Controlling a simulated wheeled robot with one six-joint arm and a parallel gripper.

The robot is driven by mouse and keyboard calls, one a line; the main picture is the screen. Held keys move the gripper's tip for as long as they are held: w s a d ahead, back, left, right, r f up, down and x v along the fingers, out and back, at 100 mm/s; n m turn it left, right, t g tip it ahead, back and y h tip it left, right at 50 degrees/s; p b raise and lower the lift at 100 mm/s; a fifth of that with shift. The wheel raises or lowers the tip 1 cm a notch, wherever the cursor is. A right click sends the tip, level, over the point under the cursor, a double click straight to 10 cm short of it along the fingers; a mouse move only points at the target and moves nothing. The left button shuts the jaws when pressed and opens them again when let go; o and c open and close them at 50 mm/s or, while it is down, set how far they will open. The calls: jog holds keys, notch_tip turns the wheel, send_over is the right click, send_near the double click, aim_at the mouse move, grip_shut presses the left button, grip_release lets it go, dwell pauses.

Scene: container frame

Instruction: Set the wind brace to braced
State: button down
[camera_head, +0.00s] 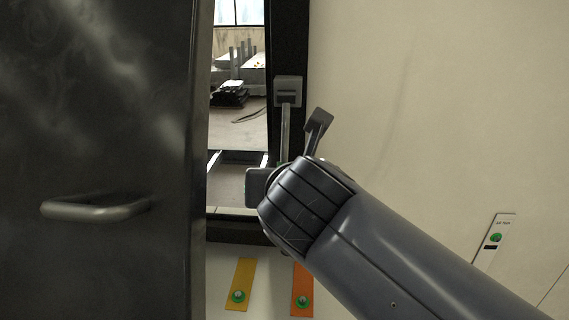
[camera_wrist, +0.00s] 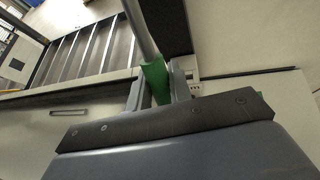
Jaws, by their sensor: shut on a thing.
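The wind brace is a grey bar (camera_head: 285,135) on the dark door frame (camera_head: 291,45). Its upper end meets a grey bracket (camera_head: 289,91), and it runs almost straight down until my arm hides its lower part. In the wrist view the bar (camera_wrist: 139,28) ends in a green grip (camera_wrist: 156,78). My gripper (camera_wrist: 158,92) is shut on this green grip, with one finger on each side. In the head view my wrist covers most of the gripper and the grip. Whether the lower end sits in any catch cannot be seen.
A dark door (camera_head: 100,130) with a bar handle (camera_head: 95,208) stands at the left. The opening beside it shows a floor and stacked goods. Yellow (camera_head: 241,280) and orange (camera_head: 302,285) plates with green knobs are below. A labelled plate (camera_head: 495,240) is at the right.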

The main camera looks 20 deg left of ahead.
jog(key=shift+s+d+r+g, duration=0.2)
jog(key=shift+s+r+g, duration=0.4)
jog(key=shift+s+g, duration=0.1)
jog(key=s+d+r+m+g+h, duration=0.1)
jog(key=s+r+g+h, duration=0.2)
jog(key=s+r+g, duration=0.2)
jog(key=shift+d+r+g, duration=0.3)
jog(key=shift+r+g, duration=1.25)
jog(key=shift+g, duration=0.15)
jog(key=shift+s+r, duration=0.1)
jog(key=c, duration=1.3)
grip_release()
jog(key=shift+c, duration=0.2)
jog(key=shift+f, duration=0.2)
